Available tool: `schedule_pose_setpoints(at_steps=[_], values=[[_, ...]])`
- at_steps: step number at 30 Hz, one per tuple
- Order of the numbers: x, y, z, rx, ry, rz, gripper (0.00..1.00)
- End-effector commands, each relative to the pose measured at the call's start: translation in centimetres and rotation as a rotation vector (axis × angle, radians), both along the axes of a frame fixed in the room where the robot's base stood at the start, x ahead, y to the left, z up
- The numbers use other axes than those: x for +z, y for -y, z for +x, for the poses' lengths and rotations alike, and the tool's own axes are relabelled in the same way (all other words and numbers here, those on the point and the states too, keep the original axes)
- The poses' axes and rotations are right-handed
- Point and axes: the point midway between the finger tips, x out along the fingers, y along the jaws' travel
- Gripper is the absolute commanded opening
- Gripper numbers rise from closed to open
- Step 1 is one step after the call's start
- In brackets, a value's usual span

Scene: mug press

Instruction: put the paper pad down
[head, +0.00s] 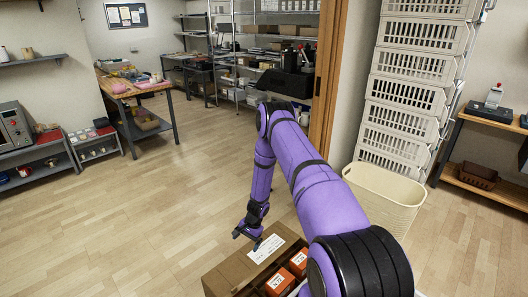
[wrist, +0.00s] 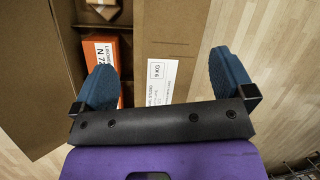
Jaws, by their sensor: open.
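My gripper (head: 248,236) is open over the cardboard box (head: 224,280) at the bottom of the head view. In the wrist view its two blue fingers stand wide apart, and nothing is held between my gripper's fingertips (wrist: 165,72). A white printed sheet (wrist: 161,82) lies flat on the box flap below and between the fingers; it also shows in the head view (head: 266,248). I cannot tell whether this sheet is a label or the paper pad. No other paper pad can be made out.
The open cardboard box holds orange cartons (head: 276,284) with white labels. A cream basket (head: 384,196) stands to the right below stacked crates (head: 405,95). A cluttered wooden table (head: 135,88) is at the back left. The wooden floor (head: 150,205) between is clear.

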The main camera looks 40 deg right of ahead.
Motion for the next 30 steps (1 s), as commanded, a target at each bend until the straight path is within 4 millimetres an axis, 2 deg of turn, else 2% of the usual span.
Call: schedule_pose_setpoints(at_steps=[1, 6, 10, 15, 23, 30], values=[[2.9, 0.0, 1.4, 0.033, 0.026, -0.011, 1.00], [11.2, -0.7, 4.2, 0.140, 0.088, -0.035, 1.00], [17.5, -1.6, 5.6, 0.220, 0.133, -0.057, 1.00], [25.5, -3.2, 6.4, 0.324, 0.187, -0.089, 1.00], [37.1, -6.5, 5.4, 0.478, 0.261, -0.145, 1.00], [46.6, -9.7, 2.3, 0.613, 0.320, -0.205, 1.00]])
